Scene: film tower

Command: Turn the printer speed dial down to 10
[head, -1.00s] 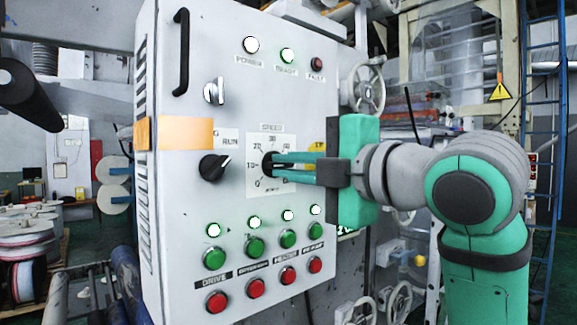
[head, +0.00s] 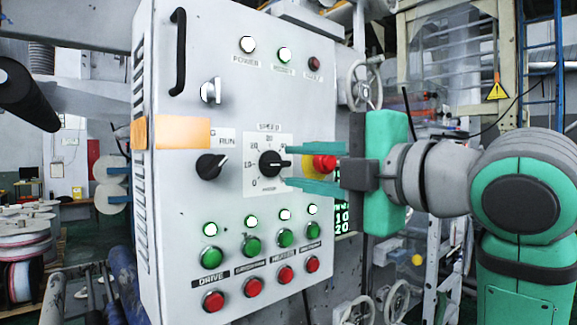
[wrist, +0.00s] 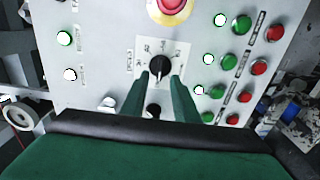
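The speed dial (head: 271,163) is a black knob on a white scale plate (head: 252,153) in the middle of the grey control panel. The numbers from 0 to 30 show on its left and top. I cannot read for certain which number its pointer marks. It also shows in the wrist view (wrist: 160,62), ahead of the fingers. My gripper (head: 288,167) is open and empty. Its two green fingers stand apart in front of the dial, one above the other in the head view. In the wrist view they (wrist: 161,84) lie either side of the dial's near edge; contact is unclear.
A red stop button (head: 324,162) on a yellow ring is right of the dial, behind the fingers. A black selector knob (head: 210,166) is to its left. Green buttons (head: 252,246) and red buttons (head: 250,288) lie below, with indicator lights (head: 284,55) above.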

